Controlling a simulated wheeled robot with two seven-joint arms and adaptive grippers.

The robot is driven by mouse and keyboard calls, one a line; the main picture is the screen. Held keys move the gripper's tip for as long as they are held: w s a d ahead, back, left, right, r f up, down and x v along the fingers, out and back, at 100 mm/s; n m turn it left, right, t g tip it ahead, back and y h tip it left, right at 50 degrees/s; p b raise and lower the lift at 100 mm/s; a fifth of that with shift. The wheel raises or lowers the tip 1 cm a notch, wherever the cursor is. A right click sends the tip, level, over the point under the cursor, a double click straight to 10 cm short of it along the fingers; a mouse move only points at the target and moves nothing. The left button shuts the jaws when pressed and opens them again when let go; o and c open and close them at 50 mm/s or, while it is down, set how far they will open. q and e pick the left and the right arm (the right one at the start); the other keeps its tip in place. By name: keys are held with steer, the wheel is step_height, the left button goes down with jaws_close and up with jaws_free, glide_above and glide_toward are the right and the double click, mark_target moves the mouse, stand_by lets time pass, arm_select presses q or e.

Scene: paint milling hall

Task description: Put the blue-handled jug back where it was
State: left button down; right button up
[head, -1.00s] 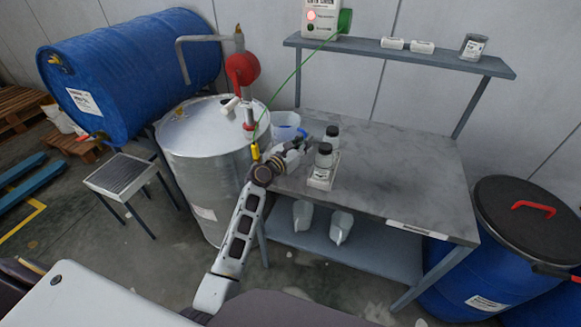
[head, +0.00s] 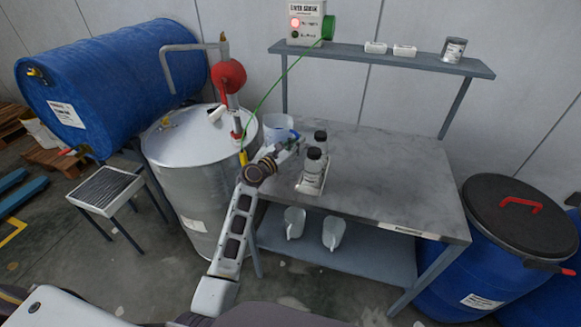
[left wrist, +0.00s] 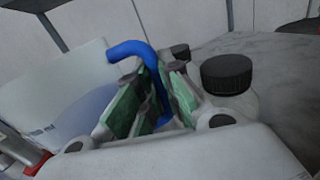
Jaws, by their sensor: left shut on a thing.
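The blue-handled jug (head: 277,128) is a translucent whitish vessel at the back left corner of the grey table, close beside the steel drum. In the left wrist view the green-padded fingers (left wrist: 152,100) are shut on the jug's blue handle (left wrist: 130,50), and the jug's pale wall (left wrist: 70,75) fills the left side. The jug looks roughly upright in the head view. I cannot tell whether its base touches the tabletop. My right gripper is not in view.
The tabletop (head: 400,180) is clear to the right. Two jugs (head: 333,232) stand on the lower shelf.

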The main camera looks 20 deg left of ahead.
arm_select(q)
step_height(320, 180, down, 4)
steer(key=shift+r+b, duration=0.25)
steer(key=shift+b, duration=0.2)
steer(key=shift+f, duration=0.75)
step_height(320, 180, down, 3)
steer(key=shift+r+b, duration=0.1)
steer(key=shift+b, duration=0.65)
steer(key=shift+f, duration=0.45)
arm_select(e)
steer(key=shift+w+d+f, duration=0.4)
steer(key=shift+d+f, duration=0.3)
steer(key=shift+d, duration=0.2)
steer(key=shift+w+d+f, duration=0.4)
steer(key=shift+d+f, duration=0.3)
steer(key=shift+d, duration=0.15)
arm_select(q)
steer(key=shift+f, duration=0.1)
